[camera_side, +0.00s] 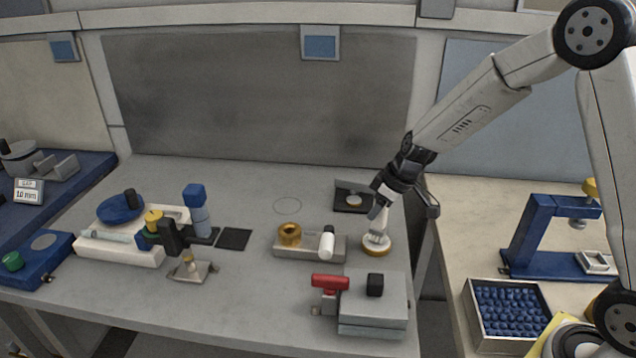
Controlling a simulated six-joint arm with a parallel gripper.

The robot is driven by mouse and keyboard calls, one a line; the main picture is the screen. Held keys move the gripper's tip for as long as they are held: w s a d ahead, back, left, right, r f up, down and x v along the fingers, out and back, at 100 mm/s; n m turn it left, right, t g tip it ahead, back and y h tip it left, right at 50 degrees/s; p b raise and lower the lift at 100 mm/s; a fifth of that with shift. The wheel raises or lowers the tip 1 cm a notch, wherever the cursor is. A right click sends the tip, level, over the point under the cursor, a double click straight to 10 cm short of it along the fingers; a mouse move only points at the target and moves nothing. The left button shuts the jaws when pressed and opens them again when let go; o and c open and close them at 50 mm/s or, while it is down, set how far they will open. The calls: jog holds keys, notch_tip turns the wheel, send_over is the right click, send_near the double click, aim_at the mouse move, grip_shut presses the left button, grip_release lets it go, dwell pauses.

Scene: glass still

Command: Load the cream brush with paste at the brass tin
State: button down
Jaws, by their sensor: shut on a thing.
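My gripper (380,212) points down near the right part of the grey bench. It is shut on the cream brush (377,234), of which only a small pale part shows below the fingers. The brush's lower end is at the brass tin (376,252), a low round tin with a brass-coloured rim and a pale top. The brush looks to be over or in the tin's opening; I cannot tell whether it touches the paste. The fingers hide most of the brush.
Left of the tin, a shallow tray (310,254) holds a brass ring piece (289,234) and a white cylinder (327,243). A grey box (374,310) with a red handle (330,283) stands in front. A dark plate (350,207) lies behind. The bench's right edge is close.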

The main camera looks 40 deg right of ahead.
jog(key=shift+r, duration=2.5)
